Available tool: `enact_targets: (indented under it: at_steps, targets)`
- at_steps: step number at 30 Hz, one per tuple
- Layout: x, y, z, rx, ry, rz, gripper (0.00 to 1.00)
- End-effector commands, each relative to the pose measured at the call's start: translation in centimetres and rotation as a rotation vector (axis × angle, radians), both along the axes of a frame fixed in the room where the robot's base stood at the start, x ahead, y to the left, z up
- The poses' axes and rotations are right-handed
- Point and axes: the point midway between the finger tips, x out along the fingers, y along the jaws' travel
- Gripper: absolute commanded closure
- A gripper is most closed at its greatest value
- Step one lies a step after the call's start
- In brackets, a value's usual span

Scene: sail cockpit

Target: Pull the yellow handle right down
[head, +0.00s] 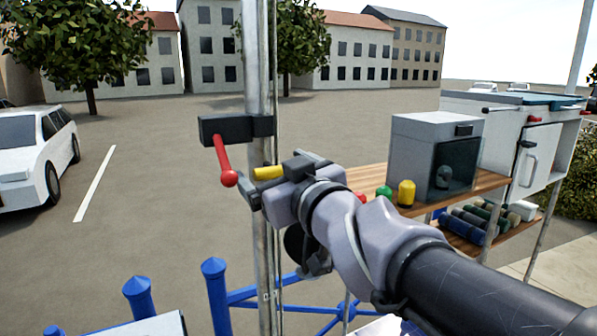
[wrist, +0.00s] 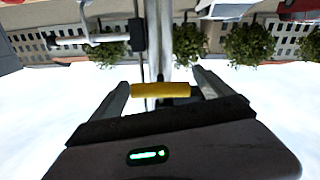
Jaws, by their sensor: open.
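The yellow handle (head: 268,173) is a short bar at the metal pole, right beside my gripper (head: 272,184) in the head view. In the wrist view the yellow handle (wrist: 160,90) lies crosswise in the gap between the two fingers of my gripper (wrist: 160,84). The gripper is open. A finger stands near each end of the handle, and I cannot tell whether either touches it. The handle's mount is partly hidden by my gripper in the head view.
A red lever with a ball end (head: 223,160) hangs from a black bracket (head: 237,129) on the pole (head: 260,60), just left of the handle. A wooden shelf (head: 370,180) with a grey box (head: 432,150) stands to the right. Blue railing posts (head: 215,290) stand below left.

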Motion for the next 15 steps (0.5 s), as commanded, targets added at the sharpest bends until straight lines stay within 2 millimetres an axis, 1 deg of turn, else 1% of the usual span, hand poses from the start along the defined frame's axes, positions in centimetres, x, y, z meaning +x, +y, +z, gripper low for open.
enact_targets:
  at_steps: [3,10,14,15]
  targets:
    - [0.41,0.26,-0.05,-0.001,0.001,0.000,0.10]
    - [0.43,0.27,-0.02,0.000,0.000,0.000,0.10]
    - [0.42,0.27,-0.02,0.000,0.000,0.000,0.35]
    - [0.42,0.27,-0.02,0.000,0.000,0.000,0.43]
